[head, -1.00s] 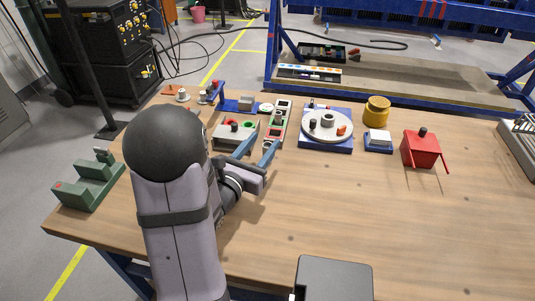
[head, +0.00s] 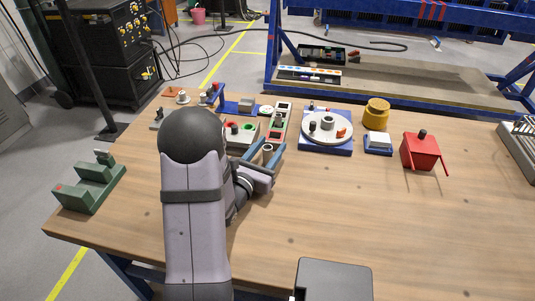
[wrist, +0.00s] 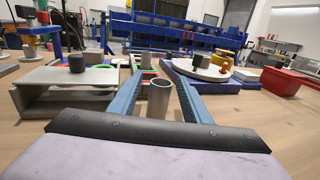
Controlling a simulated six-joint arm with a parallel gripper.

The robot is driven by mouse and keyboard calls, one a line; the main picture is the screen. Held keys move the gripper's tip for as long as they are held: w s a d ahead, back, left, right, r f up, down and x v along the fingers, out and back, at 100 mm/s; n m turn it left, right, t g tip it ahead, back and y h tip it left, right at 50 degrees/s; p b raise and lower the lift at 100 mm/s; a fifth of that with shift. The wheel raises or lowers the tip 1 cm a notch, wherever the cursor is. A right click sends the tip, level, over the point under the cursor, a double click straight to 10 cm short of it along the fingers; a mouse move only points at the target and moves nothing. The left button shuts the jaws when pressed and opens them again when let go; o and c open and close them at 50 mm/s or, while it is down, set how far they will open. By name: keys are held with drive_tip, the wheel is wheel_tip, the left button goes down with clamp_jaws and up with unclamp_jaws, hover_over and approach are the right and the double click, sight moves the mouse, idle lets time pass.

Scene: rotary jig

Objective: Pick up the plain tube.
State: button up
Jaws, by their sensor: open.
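The plain tube (wrist: 159,99) is a grey, open-topped cylinder. It stands upright between the two blue fingers of my gripper (wrist: 159,76) in the wrist view. A gap shows at the side of the tube, and the fingers are open around it. The tube's lower end is hidden behind the dark edge of my gripper body. In the head view, the tube's top (head: 267,149) shows between the fingers of my gripper (head: 270,146), low over the wooden table.
A grey fixture (head: 241,134) with a dark knob stands just left of my gripper. A rotary jig (head: 327,128) on a blue base lies behind right. A red box (head: 420,151) stands further right.

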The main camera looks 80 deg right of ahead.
drive_tip(key=shift+x, duration=1.35)
clamp_jaws()
drive_tip(key=shift+r, duration=0.1)
wheel_tip(320, 180, up, 10)
